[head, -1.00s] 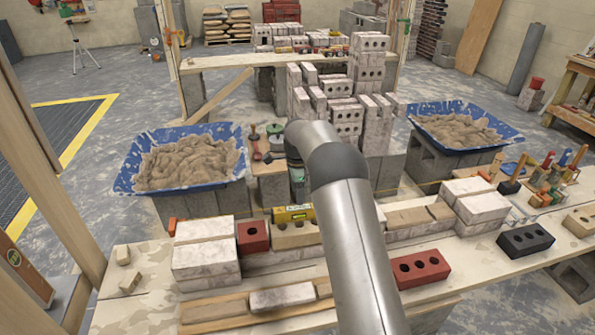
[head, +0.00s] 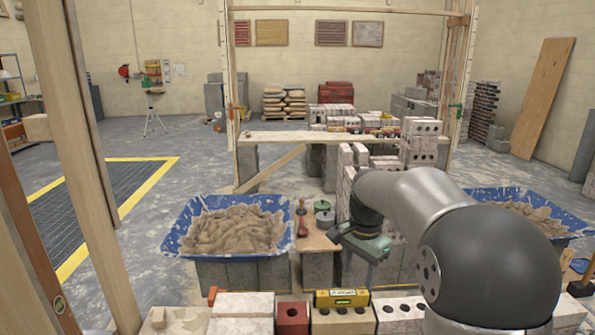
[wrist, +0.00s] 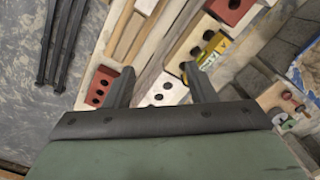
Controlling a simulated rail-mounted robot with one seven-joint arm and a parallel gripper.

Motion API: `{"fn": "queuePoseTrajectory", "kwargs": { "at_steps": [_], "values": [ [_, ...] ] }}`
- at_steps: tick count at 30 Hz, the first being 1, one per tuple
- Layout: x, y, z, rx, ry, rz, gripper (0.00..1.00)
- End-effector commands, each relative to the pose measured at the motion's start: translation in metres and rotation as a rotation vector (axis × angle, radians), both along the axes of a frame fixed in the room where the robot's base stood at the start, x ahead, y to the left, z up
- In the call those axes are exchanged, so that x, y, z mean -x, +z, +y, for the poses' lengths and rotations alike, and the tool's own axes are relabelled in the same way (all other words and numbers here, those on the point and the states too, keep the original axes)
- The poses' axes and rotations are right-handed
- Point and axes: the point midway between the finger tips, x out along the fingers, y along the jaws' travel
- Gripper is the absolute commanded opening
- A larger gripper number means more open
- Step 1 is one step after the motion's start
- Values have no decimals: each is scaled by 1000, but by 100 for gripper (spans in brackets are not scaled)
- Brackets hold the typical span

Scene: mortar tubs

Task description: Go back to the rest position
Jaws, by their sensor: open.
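My gripper shows in the wrist view (wrist: 157,82), its two dark fingers apart and nothing held between them. It hangs over the brick-laden bench. In the head view my gripper's green-grey hand (head: 366,248) points down beyond the near bench, right of the left mortar tub (head: 285,222); its fingertips cannot be made out there. My arm bends from the lower right and hides part of the brick wall (head: 424,146) and of the right tub (head: 545,205).
The near bench holds a red brick (head: 293,318), a yellow level (head: 342,298) and pale bricks (head: 242,304). A small wooden stand (head: 312,238) with tools stands beside the left tub. A wooden post (head: 92,160) rises at left. Open floor (head: 150,225) lies left of the tub.

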Motion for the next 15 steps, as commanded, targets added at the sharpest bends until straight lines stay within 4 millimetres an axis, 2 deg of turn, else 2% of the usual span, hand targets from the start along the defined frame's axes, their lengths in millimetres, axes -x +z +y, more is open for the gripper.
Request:
{"fn": "queuePoseTrajectory", "kwargs": {
  "at_steps": [1,5,6,9,12,15],
  "values": [
    [34,4,1,0,94,-6,51],
    [117,-3,4,8,364,-19,51],
    [143,-8,4,12,443,-22,51],
    [200,-25,5,21,627,-28,51],
    [244,-42,6,31,770,-32,51],
    [272,-55,5,37,863,-32,51]
  ]
}}
